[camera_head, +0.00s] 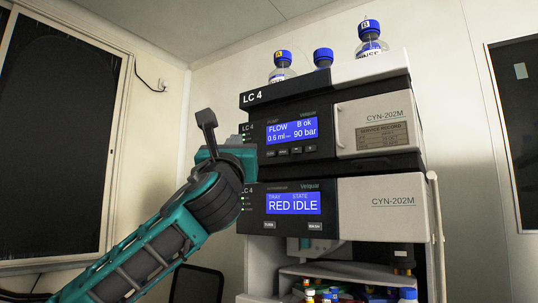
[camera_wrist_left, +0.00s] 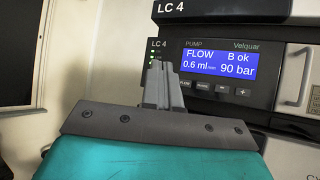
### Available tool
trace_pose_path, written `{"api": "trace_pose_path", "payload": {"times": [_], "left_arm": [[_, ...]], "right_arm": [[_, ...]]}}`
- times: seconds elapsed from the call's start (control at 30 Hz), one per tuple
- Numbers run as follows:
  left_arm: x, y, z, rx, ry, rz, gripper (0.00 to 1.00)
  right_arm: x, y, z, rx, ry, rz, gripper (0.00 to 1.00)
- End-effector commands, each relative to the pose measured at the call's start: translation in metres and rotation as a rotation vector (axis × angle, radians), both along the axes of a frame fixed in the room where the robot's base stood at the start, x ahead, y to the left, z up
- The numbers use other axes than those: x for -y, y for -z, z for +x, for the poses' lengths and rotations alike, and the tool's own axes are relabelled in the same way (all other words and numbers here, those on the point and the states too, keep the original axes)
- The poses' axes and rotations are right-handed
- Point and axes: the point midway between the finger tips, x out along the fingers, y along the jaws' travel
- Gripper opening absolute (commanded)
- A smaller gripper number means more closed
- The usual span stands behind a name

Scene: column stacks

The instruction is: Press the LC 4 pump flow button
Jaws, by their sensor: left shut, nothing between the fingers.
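The LC 4 pump module (camera_head: 330,135) is the upper unit of the column stack; its blue screen reads FLOW 0.6 ml, B ok, 90 bar. Its flow button (camera_head: 270,153) is the leftmost in a row of small dark buttons under the screen. The flow button also shows in the left wrist view (camera_wrist_left: 185,84), just right of my fingers. My left gripper (camera_head: 248,152) is at the left edge of the pump panel, its fingers largely hidden in the head view. In the left wrist view the gripper (camera_wrist_left: 157,66) is shut and empty. I cannot tell whether it touches the panel.
Below the pump is a second module (camera_head: 335,205) with a screen reading RED IDLE. Bottles with blue caps (camera_head: 283,66) stand on top of the stack. An open shelf with small vials (camera_head: 345,294) lies at the bottom. A dark chair back (camera_head: 197,285) stands at lower left.

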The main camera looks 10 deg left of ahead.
Motion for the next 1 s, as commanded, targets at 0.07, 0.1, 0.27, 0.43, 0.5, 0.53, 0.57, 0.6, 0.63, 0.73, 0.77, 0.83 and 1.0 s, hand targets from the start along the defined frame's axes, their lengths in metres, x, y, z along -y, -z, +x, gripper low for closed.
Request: {"api": "trace_pose_path", "payload": {"times": [0.07,0.1,0.27,0.43,0.5,0.53,0.57,0.6,0.63,0.73,0.77,0.83,1.0], "left_arm": [[0.0,0.0,0.0,0.0,-0.002,0.001,0.0],[0.0,0.0,0.0,0.0,-0.001,0.0,0.0],[0.0,0.0,0.0,0.0,-0.001,-0.001,0.0],[0.002,-0.001,0.008,-0.001,0.0,-0.003,0.0],[0.005,-0.001,0.014,-0.003,0.0,-0.003,0.0],[0.006,-0.001,0.018,-0.003,0.0,-0.003,0.0],[0.007,-0.001,0.021,-0.002,0.0,-0.003,0.0],[0.009,-0.001,0.027,-0.004,0.0,-0.003,0.0],[0.011,-0.001,0.031,-0.004,0.001,-0.002,0.0],[0.016,-0.002,0.045,-0.003,0.0,-0.002,0.0],[0.018,-0.002,0.049,-0.004,0.0,-0.003,0.0],[0.021,-0.001,0.058,-0.003,0.001,-0.001,0.0],[0.027,0.0,0.074,0.0,0.002,-0.004,0.0]], "right_arm": [[0.0,0.0,0.0,0.0,0.0,0.0,0.0],[0.0,0.0,0.0,0.0,0.0,0.0,0.0],[0.0,0.0,0.0,0.0,0.0,0.0,0.0],[0.0,-0.003,0.0,-0.001,0.0,0.0,0.0],[0.0,-0.005,0.0,-0.001,0.0,0.0,0.0],[0.0,-0.006,0.0,-0.001,0.0,0.0,0.0],[0.0,-0.008,0.0,-0.001,0.0,0.0,0.0],[0.0,-0.01,0.0,-0.001,0.0,0.0,0.0],[0.0,-0.011,0.0,-0.001,0.0,0.0,0.0],[0.0,-0.016,0.0,-0.001,0.0,0.0,0.0],[0.0,-0.018,0.0,-0.001,0.0,0.0,0.0],[0.0,-0.021,0.0,-0.001,0.0,0.0,0.0],[0.0,-0.018,0.0,0.0,0.0,0.0,0.0]]}}
